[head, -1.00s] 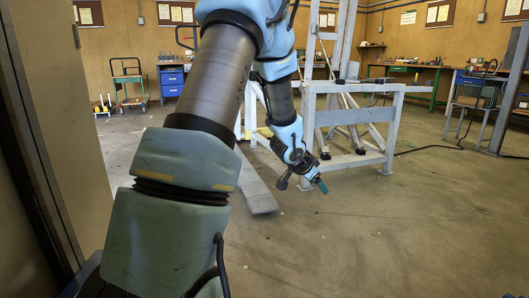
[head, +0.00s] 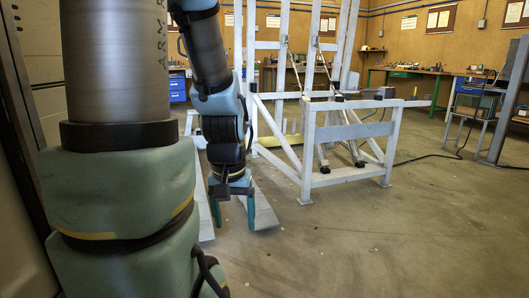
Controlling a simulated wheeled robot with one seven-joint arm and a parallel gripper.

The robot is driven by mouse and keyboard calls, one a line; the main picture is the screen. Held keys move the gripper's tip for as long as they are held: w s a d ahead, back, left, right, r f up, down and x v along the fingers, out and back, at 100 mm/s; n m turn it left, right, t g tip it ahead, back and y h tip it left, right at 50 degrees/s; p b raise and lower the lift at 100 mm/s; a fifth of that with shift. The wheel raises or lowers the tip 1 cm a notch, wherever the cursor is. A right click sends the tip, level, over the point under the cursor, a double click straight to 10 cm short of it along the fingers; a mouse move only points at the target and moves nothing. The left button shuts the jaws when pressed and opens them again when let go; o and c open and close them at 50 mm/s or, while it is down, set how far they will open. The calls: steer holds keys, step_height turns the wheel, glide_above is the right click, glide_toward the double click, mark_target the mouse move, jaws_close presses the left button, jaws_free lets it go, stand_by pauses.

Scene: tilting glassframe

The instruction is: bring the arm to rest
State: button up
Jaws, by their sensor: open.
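My arm fills the left side of the head view, its upper links upright and close to the camera. The forearm comes down from the top to my gripper (head: 233,212), which points down at the floor. Its two teal fingers are spread apart with nothing between them. The white tilting frame (head: 350,131) stands behind and to the right of the gripper, apart from it in the picture. Part of the frame's left side is hidden behind my arm.
Grey beams (head: 262,212) lie low behind the gripper. A blue drawer cabinet (head: 177,88) stands at the back left. The concrete floor (head: 400,240) in front of the frame is open. A wall or door panel is close on the left.

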step_height(320, 180, up, 30)
steer(key=p, duration=2.8)
